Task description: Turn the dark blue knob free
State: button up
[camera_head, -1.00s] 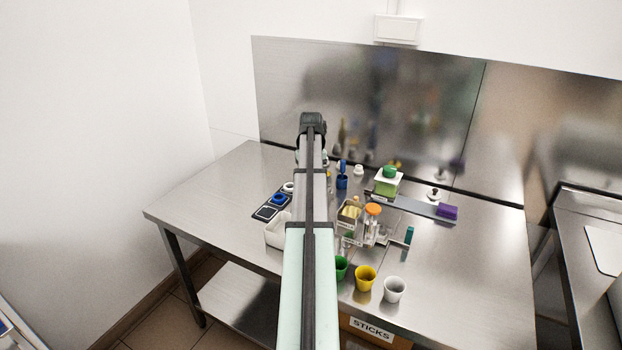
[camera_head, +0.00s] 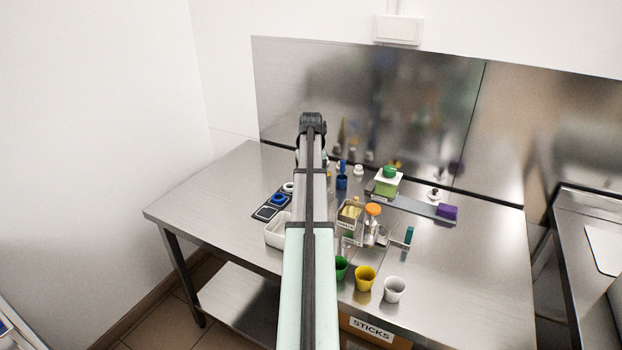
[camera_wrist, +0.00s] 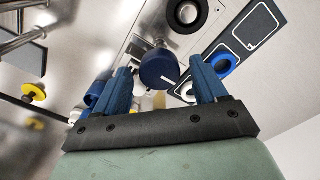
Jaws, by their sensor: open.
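The dark blue knob (camera_wrist: 158,69) shows in the wrist view as a round cap with a short white mark, on a pale metal plate. My gripper (camera_wrist: 161,75) is open, with one blue finger to the left of the knob and one to the right. Gaps show between the knob and both fingers; I cannot tell how deep it sits between them. In the head view my arm hides the knob and the fingertips.
A dark panel (camera_head: 258,215) with a blue ring (camera_head: 278,198) and a white ring (camera_head: 288,187) lies left of my arm. A white tray (camera_head: 276,236) stands close by. Green, yellow (camera_head: 365,278) and white cups stand at the front.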

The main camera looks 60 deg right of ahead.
notch_tip(320, 180, up, 14)
jog(key=shift+f, duration=0.15)
dwell(0.4)
dwell(0.5)
